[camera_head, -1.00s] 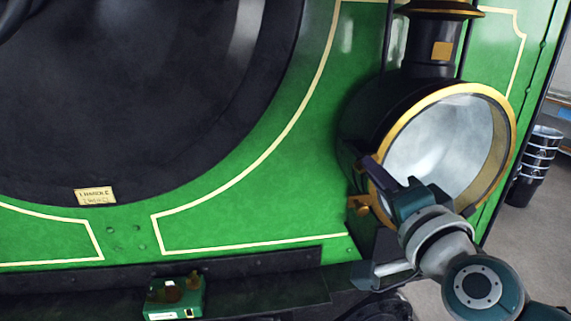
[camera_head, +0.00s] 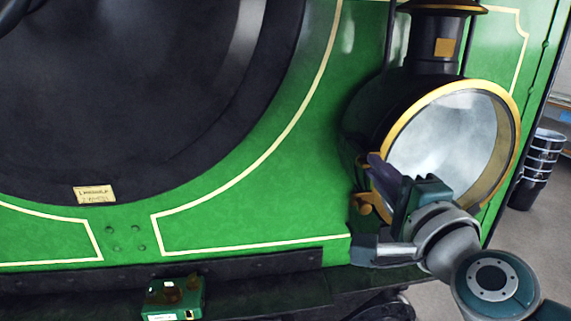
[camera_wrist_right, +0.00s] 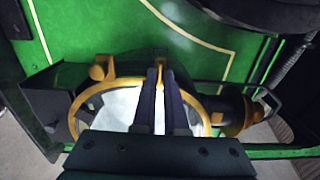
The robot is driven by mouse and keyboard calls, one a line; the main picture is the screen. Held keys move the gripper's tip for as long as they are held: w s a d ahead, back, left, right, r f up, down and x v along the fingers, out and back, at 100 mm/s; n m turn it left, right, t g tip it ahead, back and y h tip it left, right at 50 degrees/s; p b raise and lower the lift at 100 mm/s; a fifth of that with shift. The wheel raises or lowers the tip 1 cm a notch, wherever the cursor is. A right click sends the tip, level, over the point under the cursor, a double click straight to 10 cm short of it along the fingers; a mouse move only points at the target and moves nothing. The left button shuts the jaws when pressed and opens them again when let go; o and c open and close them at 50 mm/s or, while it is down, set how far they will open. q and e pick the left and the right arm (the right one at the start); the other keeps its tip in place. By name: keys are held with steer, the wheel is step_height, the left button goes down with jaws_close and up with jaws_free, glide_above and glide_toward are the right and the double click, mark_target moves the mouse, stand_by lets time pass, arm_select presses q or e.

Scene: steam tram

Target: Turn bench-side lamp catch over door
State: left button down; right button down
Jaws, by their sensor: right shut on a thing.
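The lamp (camera_head: 355,125) is a round black housing with a brass-rimmed glass door (camera_head: 440,135), on the right of the green tram front. My right gripper (camera_head: 378,168) is at the left edge of the door rim. In the right wrist view its two dark fingers (camera_wrist_right: 160,72) are shut on a small brass catch (camera_wrist_right: 161,64) at the rim. The fingers hide most of that catch, and its exact angle cannot be told. A second brass fitting (camera_head: 368,203) sits lower on the rim, apart from the fingers; it also shows in the right wrist view (camera_wrist_right: 101,69). My left gripper is out of view.
A black chimney with brass trim (camera_head: 432,45) rises above the lamp. A green box (camera_head: 175,299) sits on the dark front beam (camera_head: 265,296). Stacked black buckets (camera_head: 540,165) stand on the floor at the right.

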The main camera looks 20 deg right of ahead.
steer(key=c, duration=1)
jaws_free()
steer(key=shift+o, duration=0.2)
steer(key=shift+s, duration=0.1)
steer(key=b+v, duration=0.2)
steer(key=v, duration=0.7)
steer(key=shift+s, duration=0.4)
steer(key=shift+a, duration=0.15)
